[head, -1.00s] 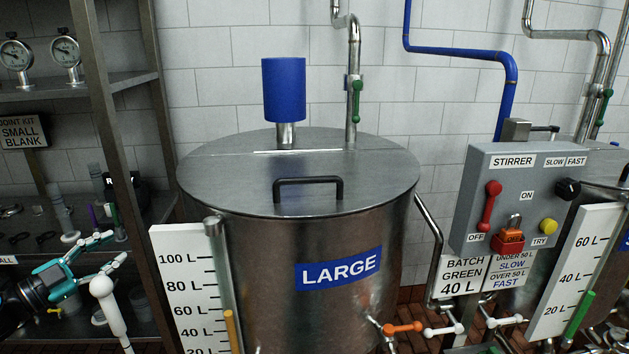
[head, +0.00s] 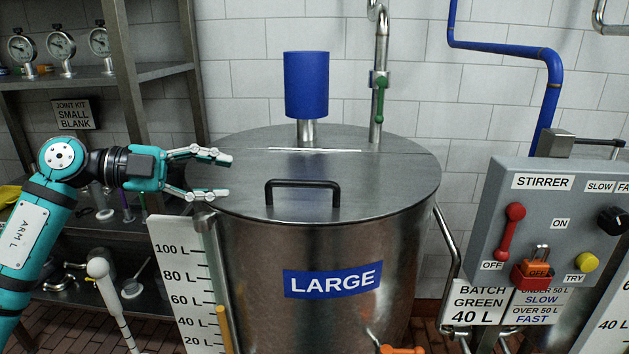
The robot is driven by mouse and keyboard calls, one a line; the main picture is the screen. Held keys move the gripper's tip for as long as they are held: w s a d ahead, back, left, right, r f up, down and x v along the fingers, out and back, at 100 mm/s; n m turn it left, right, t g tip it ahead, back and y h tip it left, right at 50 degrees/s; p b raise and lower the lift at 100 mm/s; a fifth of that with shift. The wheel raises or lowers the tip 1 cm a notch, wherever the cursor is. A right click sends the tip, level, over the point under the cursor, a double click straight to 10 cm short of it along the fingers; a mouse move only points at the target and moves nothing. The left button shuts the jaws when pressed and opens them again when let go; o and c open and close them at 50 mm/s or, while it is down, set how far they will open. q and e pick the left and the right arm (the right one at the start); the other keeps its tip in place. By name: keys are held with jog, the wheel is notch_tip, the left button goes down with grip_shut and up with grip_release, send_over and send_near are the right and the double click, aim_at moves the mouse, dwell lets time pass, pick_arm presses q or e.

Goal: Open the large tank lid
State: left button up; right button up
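The large tank (head: 300,245) stands in the middle of the head view, with a blue LARGE label (head: 333,281) on its front. Its steel lid (head: 380,185) lies flat and closed on top. A black bar handle (head: 303,184) stands up on the front part of the lid. My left gripper (head: 228,176) reaches in from the left, over the lid's left edge. Its two fingers are spread with nothing between them, pointing right toward the handle, and it is apart from the handle. My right gripper is not in view.
A blue motor (head: 306,85) rises behind the lid's hinge line. A pipe with a green valve handle (head: 380,95) stands at the back. The grey stirrer box (head: 545,230) is at the right. A shelf rack (head: 125,85) with gauges is at the left. A level scale (head: 180,280) is at the tank's left.

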pick_arm(q)
jog(key=p, duration=0.1)
send_near(293, 183)
jog(key=x, duration=0.2)
jog(key=shift+d+r, duration=0.1)
jog(key=shift+d, duration=0.2)
jog(key=p+x, duration=0.2)
jog(key=x, duration=0.7)
jog(key=shift+w, duration=0.1)
jog(key=shift+w+d, duration=0.15)
jog(key=shift+d, duration=0.1)
jog(key=shift+c, duration=1.3)
jog(key=c, duration=0.4)
grip_shut()
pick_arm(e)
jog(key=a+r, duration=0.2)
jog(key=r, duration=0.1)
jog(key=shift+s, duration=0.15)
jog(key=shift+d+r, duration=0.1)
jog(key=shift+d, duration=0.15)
